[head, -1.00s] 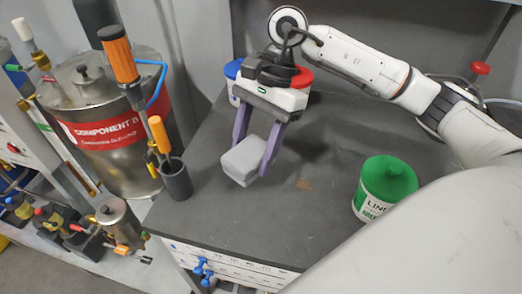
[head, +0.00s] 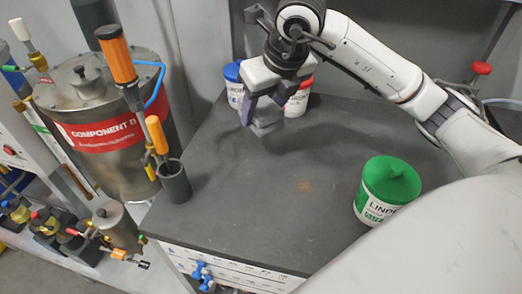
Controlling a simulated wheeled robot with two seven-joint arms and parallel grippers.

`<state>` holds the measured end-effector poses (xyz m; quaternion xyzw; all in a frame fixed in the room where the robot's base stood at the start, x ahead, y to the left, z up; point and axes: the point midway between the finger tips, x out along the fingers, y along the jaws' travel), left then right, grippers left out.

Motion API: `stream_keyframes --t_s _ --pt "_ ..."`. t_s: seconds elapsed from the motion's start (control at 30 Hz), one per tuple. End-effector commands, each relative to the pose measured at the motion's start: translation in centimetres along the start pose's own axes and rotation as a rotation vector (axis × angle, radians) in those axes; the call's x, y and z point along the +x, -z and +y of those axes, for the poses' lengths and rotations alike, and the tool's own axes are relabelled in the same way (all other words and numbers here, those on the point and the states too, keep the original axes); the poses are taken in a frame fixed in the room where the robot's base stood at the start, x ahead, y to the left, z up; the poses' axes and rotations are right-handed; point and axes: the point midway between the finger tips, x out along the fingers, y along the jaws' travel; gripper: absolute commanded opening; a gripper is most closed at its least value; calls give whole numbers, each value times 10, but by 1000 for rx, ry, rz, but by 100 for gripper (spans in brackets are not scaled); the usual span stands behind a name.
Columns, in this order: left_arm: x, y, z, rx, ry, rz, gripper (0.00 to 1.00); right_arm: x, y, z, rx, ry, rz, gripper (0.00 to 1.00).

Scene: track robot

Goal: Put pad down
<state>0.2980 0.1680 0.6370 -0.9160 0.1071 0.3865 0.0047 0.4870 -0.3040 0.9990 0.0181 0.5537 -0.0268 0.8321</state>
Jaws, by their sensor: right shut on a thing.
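The pad (head: 267,126) is a grey block in the head view, near the back of the dark worktop. My right gripper (head: 262,115) is shut on it, with its purple fingers at the pad's sides. The gripper body and arm hide part of the pad. I cannot tell whether the pad touches the worktop (head: 250,205). My left gripper is not in view.
A blue-lidded tub (head: 233,74) and a red-lidded tub (head: 299,100) stand behind the gripper. A green-lidded tub (head: 385,190) stands at the right. A dark cup (head: 174,182) holds an orange-handled tool at the left edge. The middle worktop is clear.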

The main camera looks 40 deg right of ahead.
Motion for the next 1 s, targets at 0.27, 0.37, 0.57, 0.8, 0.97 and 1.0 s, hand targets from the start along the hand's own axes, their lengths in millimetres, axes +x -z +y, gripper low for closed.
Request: stream_keyframes --t_s 0.27,0.37,0.57,0.8,0.97,1.0 --pt "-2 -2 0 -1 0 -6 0 45 20 -1 14 6 7 30" --pt "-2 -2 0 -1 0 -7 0 53 23 -1 14 5 4 30" --pt "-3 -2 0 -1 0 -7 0 70 31 -1 12 6 7 30" --pt "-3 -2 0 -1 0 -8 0 90 38 -1 12 6 2 30" --pt "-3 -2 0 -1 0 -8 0 90 38 -1 12 5 2 30" --pt "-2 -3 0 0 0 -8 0 91 39 -1 12 5 2 30"
